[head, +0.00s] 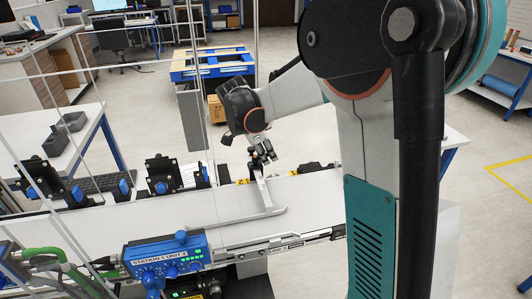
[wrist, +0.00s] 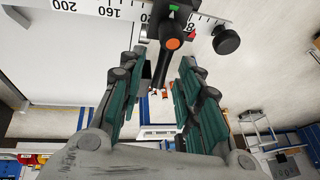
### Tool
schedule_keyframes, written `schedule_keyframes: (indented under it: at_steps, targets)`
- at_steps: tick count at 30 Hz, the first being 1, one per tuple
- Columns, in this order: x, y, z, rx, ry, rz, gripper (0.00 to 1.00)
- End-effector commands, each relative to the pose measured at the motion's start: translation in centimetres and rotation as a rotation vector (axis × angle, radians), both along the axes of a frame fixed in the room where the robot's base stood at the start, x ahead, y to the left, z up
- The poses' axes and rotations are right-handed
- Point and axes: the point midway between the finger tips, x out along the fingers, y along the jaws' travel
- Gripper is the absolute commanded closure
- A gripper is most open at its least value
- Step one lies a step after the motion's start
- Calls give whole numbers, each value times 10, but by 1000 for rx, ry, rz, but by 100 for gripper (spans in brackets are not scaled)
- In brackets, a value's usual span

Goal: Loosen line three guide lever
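In the wrist view, a black lever with an orange round cap (wrist: 173,43) hangs from a white scale bar (wrist: 100,8) marked 200 and 160. My gripper (wrist: 164,62) is open, with one dark green-padded finger on each side of the lever. I see a gap beside the lever and cannot tell any contact. In the head view, my gripper (head: 262,152) is small, above the far side of the white conveyor (head: 320,205), by an upright grey guide bracket (head: 264,192). The lever is not clear there. No line number is readable on it.
A black round knob (wrist: 226,40) sits right of the lever. Black clamp units with blue knobs (head: 162,174) line the conveyor's far side, left of my gripper. A blue control box (head: 166,257) labelled station 1 unit 2 is at the near edge. Thin frame posts rise at left.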

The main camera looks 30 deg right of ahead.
Motion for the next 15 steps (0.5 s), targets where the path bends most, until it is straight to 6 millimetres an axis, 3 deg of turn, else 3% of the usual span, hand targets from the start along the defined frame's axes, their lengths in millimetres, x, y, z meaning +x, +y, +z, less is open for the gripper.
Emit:
schedule_keyframes:
  at_steps: [5, 6, 10, 15]
  targets:
    - [0, 0, 0, 0, 0, 0, 68]
    - [0, 0, 0, 0, 0, 0, 70]
    - [0, 0, 0, 0, 0, 0, 100]
    - [0, 0, 0, 0, 0, 0, 100]
